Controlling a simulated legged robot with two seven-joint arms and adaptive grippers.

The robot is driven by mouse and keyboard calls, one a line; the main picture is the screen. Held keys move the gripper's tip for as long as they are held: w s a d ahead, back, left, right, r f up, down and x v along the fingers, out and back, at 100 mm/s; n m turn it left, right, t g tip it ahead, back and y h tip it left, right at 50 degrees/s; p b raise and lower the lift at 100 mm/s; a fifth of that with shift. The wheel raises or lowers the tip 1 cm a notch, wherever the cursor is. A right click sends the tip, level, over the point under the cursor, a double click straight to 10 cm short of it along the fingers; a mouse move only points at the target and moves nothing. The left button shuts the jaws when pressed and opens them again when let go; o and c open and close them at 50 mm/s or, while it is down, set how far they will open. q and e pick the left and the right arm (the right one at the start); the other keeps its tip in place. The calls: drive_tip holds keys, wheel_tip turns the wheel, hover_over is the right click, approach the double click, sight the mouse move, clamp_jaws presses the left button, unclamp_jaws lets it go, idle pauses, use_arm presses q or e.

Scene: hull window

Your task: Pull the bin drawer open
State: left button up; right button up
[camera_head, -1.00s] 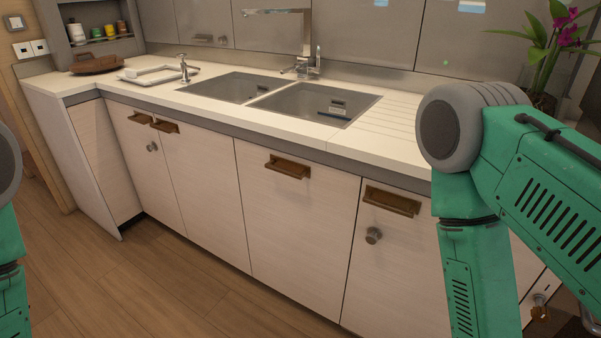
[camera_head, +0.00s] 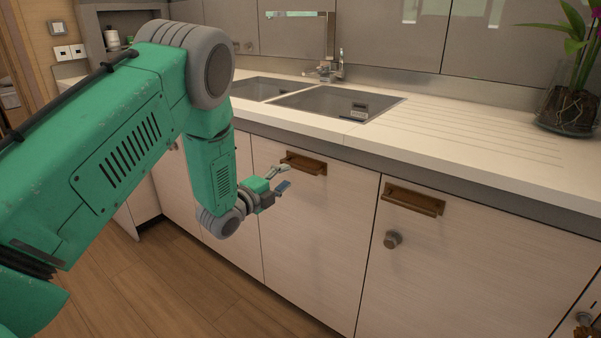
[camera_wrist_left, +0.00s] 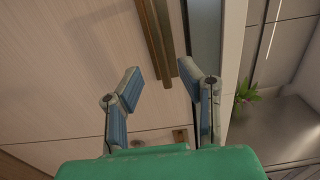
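A pale wood drawer front (camera_head: 312,237), with no knob and no label, stands below the sink; I take it as the bin drawer. It looks closed, flush with its neighbours. Its brown bar handle (camera_head: 305,164) sits near its top edge. My left gripper (camera_head: 287,177) is open and empty, just in front of and slightly below the handle's left part. In the left wrist view the handle (camera_wrist_left: 158,40) lies beyond the gap between the two open fingers (camera_wrist_left: 163,80), apart from them. My right gripper is out of view.
To the right is a cabinet door (camera_head: 440,270) with a brown handle (camera_head: 413,199) and a round knob (camera_head: 393,239). The white countertop (camera_head: 430,150) overhangs above, with a double sink (camera_head: 335,103) and a plant in a glass vase (camera_head: 568,110). Wooden floor (camera_head: 190,290) is clear in front.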

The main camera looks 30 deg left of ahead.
sight(297, 169)
use_arm(q)
drive_tip(key=w+b, duration=0.1)
drive_tip(key=w, duration=0.5)
drive_tip(key=shift+f, duration=0.2)
drive_tip(key=shift+w+d+r, duration=0.1)
drive_tip(key=shift+w+d, duration=0.05)
drive_tip(key=shift+w, duration=0.4)
clamp_jaws()
